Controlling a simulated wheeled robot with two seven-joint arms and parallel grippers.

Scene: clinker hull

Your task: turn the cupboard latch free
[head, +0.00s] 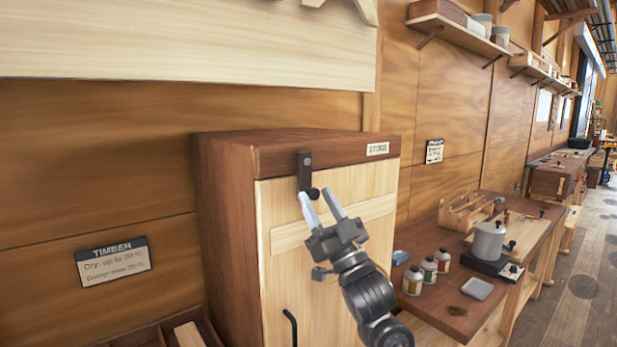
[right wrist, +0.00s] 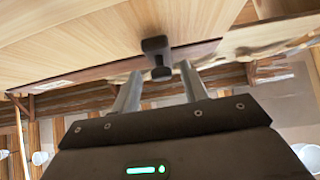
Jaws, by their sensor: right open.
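The wooden cupboard (head: 230,220) stands against the wall in the head view, with a pale door (head: 325,265) that looks closed. A dark latch (head: 304,172) hangs vertically at the top of the door, running from the dark top rail down over the door, with a knob at its lower end. My right gripper (head: 320,201) is open, with its fingertips just below and around the latch's lower end. In the right wrist view the latch (right wrist: 157,55) shows between and just beyond the two fingertips; I cannot tell whether they touch it. My left gripper is not in view.
A dark door handle (head: 291,325) is lower on the door. To the right, a workbench (head: 445,312) holds several small bottles (head: 412,281), a grey pot (head: 487,241) and a wooden rack. A timber sign (head: 113,262) is on the left wall. Open floor lies at far right.

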